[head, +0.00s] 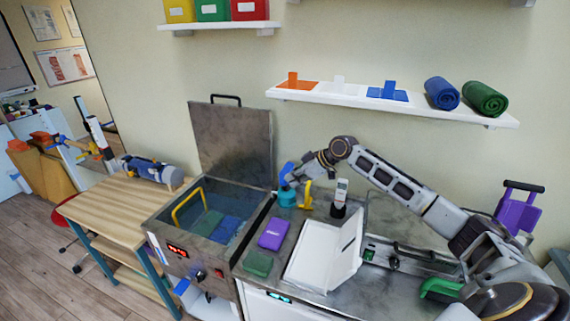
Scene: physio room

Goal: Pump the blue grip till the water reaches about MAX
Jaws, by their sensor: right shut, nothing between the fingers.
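A blue grip (286,170) stands above a small teal body (287,196) on the steel counter, just right of the water bath. My right gripper (296,178) is shut and empty, close beside the blue grip. Whether it touches the grip I cannot tell. The water bath (162,220) is an open steel tank with its lid (232,140) raised. Water (232,212) shows inside over blue and green packs. A MAX mark cannot be made out at this size. My left gripper is not in view.
A yellow object (307,196), a white device on a dark base (340,196), a purple box (273,233), a green pad (258,264) and a white open box (318,256) crowd the counter. A wooden table (115,205) stands left. A shelf (420,108) hangs above my arm.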

